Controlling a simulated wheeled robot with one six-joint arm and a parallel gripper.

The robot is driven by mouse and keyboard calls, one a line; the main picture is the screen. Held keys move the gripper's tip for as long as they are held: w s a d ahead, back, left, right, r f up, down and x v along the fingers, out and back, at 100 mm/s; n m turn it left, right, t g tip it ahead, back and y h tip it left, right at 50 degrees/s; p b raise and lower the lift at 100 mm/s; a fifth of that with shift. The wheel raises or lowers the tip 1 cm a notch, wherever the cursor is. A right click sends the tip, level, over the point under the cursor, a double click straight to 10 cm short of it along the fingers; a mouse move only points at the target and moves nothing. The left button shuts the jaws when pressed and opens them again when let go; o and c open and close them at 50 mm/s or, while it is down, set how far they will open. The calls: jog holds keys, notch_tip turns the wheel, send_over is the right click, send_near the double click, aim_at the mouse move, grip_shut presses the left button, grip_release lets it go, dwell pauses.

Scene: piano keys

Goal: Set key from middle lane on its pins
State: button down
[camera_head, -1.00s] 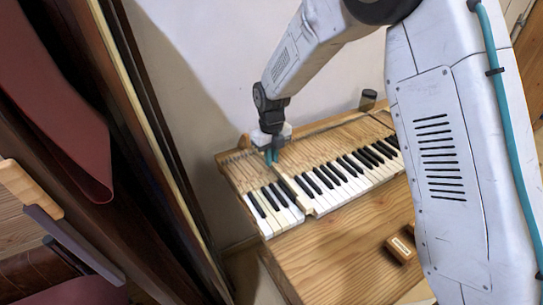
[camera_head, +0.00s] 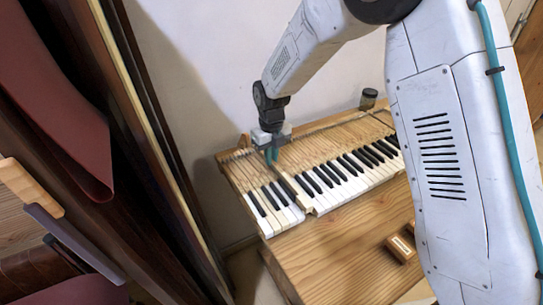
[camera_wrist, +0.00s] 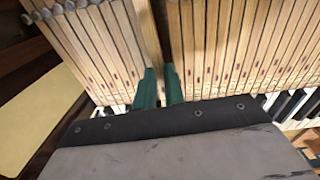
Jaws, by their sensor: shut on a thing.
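My gripper (camera_head: 271,158) is over the back part of the keyboard, left of its middle. In the wrist view its two teal fingertips (camera_wrist: 160,86) are close together, shut on a long pale wooden key (camera_wrist: 149,38). The key lies lengthwise among the other key sticks, with a narrow dark gap along its right side. In the head view this key (camera_head: 290,187) runs from the fingers toward the front, and its front end looks slightly raised and forward of its neighbours. The pins under it are hidden, so I cannot tell whether it sits on them.
Rows of keys (camera_head: 345,178) lie on both sides of the held key. The wooden tabletop (camera_head: 335,250) in front is mostly clear, with a small wooden block (camera_head: 400,248) at right. A dark jar (camera_head: 368,98) stands behind the keyboard. A dark wooden panel (camera_head: 150,170) stands at left.

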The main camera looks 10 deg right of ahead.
jog(key=shift+f, duration=0.65)
dwell(0.4)
jog(key=c, duration=1.8)
grip_release()
jog(key=shift+r, duration=1.1)
jog(key=o, duration=0.5)
jog(key=shift+o, duration=0.2)
jog(key=shift+r, duration=2.45)
